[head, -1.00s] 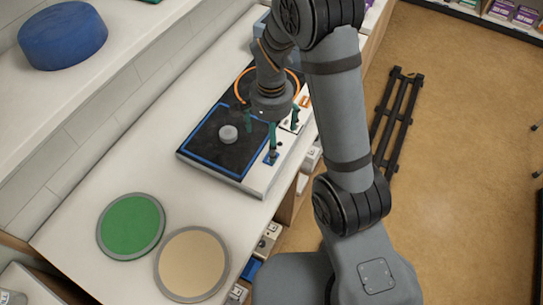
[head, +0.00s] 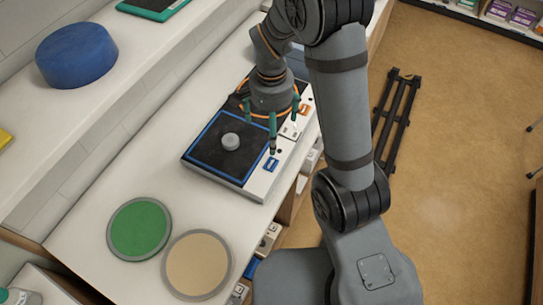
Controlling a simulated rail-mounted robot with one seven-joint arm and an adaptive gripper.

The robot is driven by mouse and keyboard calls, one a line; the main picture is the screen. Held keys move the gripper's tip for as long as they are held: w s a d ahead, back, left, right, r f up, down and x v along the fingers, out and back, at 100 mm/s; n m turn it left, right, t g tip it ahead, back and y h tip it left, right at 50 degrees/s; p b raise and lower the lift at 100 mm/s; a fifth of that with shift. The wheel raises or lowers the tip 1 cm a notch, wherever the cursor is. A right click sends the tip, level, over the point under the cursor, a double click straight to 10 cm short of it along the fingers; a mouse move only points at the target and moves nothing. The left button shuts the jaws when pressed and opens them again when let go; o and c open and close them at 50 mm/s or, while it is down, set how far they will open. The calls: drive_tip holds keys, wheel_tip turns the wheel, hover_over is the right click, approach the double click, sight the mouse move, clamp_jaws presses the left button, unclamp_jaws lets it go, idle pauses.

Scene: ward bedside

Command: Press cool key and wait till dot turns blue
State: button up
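A flat white device (head: 259,189) lies on the counter. It has a black square plate (head: 213,159) outlined in blue, with a grey disc (head: 231,141) on it. An orange ring zone lies behind the plate, partly hidden by my gripper. Along the right strip are a blue key (head: 271,165) and an orange key (head: 305,108). My gripper (head: 272,122) hangs over the device, its green fingers spread apart and empty. The nearest fingertip shows just behind the blue key, apparently clear of it. The dot's colour is too small to tell.
A green round mat (head: 139,229) and a beige round mat (head: 197,265) lie on the counter in front of the device. A blue round cushion (head: 77,55) sits on the raised ledge at left. A black rack (head: 397,120) lies on the floor at right.

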drive_tip(key=shift+r, duration=0.8)
drive_tip(key=c, duration=0.3)
